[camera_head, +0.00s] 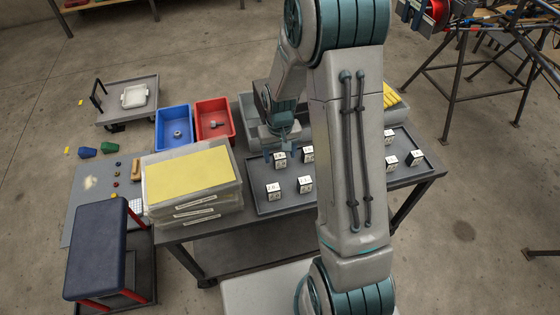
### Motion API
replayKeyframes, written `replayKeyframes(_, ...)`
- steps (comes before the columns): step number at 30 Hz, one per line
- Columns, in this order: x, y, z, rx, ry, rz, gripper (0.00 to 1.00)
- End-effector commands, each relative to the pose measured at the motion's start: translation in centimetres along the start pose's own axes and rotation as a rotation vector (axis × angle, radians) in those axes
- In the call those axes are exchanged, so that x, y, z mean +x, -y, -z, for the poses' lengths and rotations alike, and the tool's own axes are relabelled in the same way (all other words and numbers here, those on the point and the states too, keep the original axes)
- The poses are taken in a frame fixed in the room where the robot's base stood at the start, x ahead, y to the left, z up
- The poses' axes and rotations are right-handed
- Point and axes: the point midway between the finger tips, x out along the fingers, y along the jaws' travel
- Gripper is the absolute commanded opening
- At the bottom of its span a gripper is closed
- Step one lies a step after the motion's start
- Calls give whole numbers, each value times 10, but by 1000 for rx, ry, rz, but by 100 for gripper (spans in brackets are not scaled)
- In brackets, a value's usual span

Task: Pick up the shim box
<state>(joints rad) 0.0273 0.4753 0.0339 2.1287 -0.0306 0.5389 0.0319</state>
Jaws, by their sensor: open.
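Several small boxes with black sides and white labelled faces stand on a dark grey tray (262,193) on the cart. They are too small to read, so I cannot tell which is the shim box. One box (280,160) is at the back left, and another (307,154) is beside it. Two more are nearer the front: a left box (273,191) and a right box (305,184). My gripper (281,147) is open, pointing down just above the back left box. Whether its fingers touch that box is unclear. My arm hides the tray's middle.
Clear stacked cases with a yellow top (190,174) stand left of the tray. A blue bin (174,113) and a red bin (228,105) are behind them. More boxes (391,162) stand on the tray's right. A grey bin (250,103) is behind my gripper.

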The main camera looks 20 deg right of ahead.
Motion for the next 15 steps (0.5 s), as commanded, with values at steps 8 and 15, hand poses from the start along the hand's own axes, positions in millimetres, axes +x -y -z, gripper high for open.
replayKeyframes(8,27,0,1,0,0,0,60)
replayKeyframes(15,27,0,1,0,-1,0,46)
